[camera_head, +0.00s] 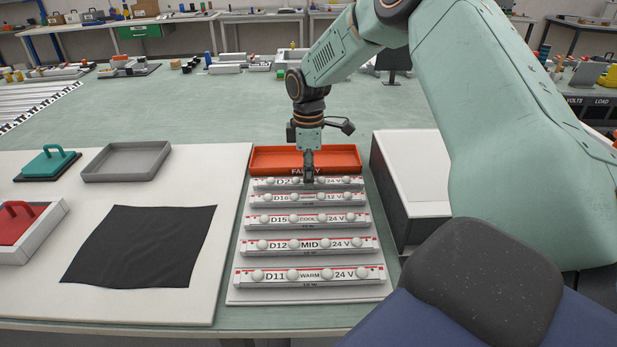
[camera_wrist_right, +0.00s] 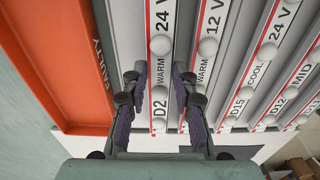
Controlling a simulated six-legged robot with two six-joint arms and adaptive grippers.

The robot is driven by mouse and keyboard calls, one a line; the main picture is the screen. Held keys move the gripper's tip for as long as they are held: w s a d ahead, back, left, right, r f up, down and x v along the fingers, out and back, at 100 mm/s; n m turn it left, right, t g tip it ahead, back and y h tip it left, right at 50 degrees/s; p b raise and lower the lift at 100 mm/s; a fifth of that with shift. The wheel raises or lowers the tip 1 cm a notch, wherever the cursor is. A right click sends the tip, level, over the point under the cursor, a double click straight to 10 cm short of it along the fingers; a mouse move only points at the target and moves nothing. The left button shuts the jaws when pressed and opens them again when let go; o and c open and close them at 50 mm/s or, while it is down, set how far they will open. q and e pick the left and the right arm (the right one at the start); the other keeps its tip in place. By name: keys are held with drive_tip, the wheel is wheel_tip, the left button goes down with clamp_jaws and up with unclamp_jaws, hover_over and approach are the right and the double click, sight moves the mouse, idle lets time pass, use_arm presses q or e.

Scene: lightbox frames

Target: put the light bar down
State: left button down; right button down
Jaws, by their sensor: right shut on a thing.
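The light bar D2 (camera_head: 338,183) is white with a red stripe, round white bulbs and "24 V" on it. It lies along the farthest row of the pale rack (camera_head: 306,294), just in front of the red FAULTY tray (camera_head: 345,156). My right gripper (camera_head: 308,179) points down and is shut on the middle of D2. In the right wrist view its fingers (camera_wrist_right: 160,76) straddle the bar (camera_wrist_right: 161,22). I cannot tell whether D2 rests in its row or hangs slightly above it. My left gripper is not in view.
Bars D10 (camera_head: 340,197), D15 (camera_head: 340,218), D12 (camera_head: 340,243) and D11 (camera_head: 345,274) fill the nearer rows. A black cloth (camera_head: 140,247), a grey tray (camera_head: 127,161) and a red-handled block (camera_head: 17,222) are at left. A white-topped box (camera_head: 415,165) stands close right. The FAULTY tray looks empty.

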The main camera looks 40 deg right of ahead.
drive_tip(key=shift+w+a+f, duration=0.1)
drive_tip(key=shift+a+f, duration=0.05)
drive_tip(key=shift+f, duration=0.15)
drive_tip(key=shift+w+a+r, duration=0.1)
drive_tip(key=shift+w+a, duration=0.1)
drive_tip(key=shift+a, duration=0.1)
drive_tip(key=shift+s+d+f, duration=0.1)
drive_tip(key=shift+d+f, duration=0.1)
drive_tip(key=c, duration=1.3)
unclamp_jaws()
drive_tip(key=shift+s+d, duration=0.1)
drive_tip(key=shift+d, duration=0.05)
drive_tip(key=shift+c, duration=0.2)
